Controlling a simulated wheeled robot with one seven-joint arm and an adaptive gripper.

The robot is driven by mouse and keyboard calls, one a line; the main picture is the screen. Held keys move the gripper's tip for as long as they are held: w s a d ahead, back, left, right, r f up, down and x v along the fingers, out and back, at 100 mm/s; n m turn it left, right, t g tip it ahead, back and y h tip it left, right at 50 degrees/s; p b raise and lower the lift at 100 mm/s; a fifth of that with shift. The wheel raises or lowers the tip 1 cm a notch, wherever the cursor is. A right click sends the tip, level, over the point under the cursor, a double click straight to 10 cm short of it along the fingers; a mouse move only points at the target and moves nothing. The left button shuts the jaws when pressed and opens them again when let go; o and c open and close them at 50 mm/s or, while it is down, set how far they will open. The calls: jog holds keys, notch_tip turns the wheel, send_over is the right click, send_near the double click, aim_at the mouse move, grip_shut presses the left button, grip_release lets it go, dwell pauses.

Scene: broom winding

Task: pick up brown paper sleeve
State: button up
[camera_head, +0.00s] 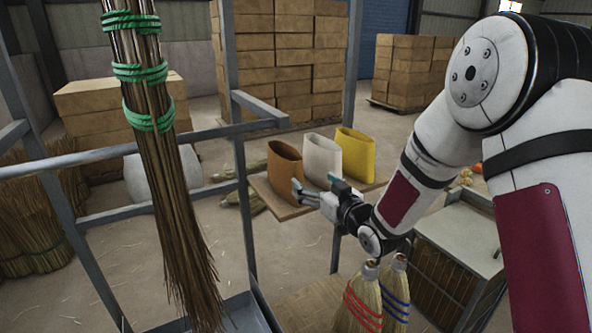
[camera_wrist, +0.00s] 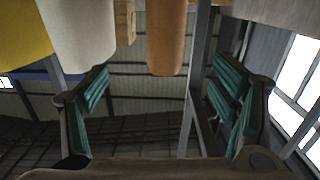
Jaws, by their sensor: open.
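The brown paper sleeve (camera_head: 285,162) stands upright, its open top up, at the left end of a row on a wooden board (camera_head: 262,190). A white sleeve (camera_head: 322,156) and a yellow sleeve (camera_head: 356,153) stand to its right. My gripper (camera_head: 316,188) is open and empty, in front of the row, near the brown and white sleeves. In the wrist view the brown sleeve (camera_wrist: 166,40) appears between my open teal-padded fingers (camera_wrist: 163,90), towards the top. The white sleeve (camera_wrist: 82,38) and yellow sleeve (camera_wrist: 22,36) are to the left there. Contact with the sleeve is not visible.
A tall bundle of broom straw (camera_head: 165,165) with green bindings hangs at the left by a grey metal frame (camera_head: 238,150). Finished brooms (camera_head: 362,303) hang below my arm, beside a metal-topped cabinet (camera_head: 460,240). Stacked boxes (camera_head: 285,60) stand behind.

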aim_at(302, 175)
jog(key=shift+y, duration=0.3)
jog(key=x, duration=0.9)
jog(key=shift+w+d+f, duration=0.1)
jog(key=shift+w+f, duration=0.1)
jog(key=shift+f, duration=0.2)
jog(key=x, duration=0.4)
jog(key=shift+a+f, duration=0.25)
jog(key=shift+a, duration=0.2)
jog(key=shift+w+a, duration=0.25)
jog(key=shift+w, duration=0.15)
jog(key=c, duration=1)
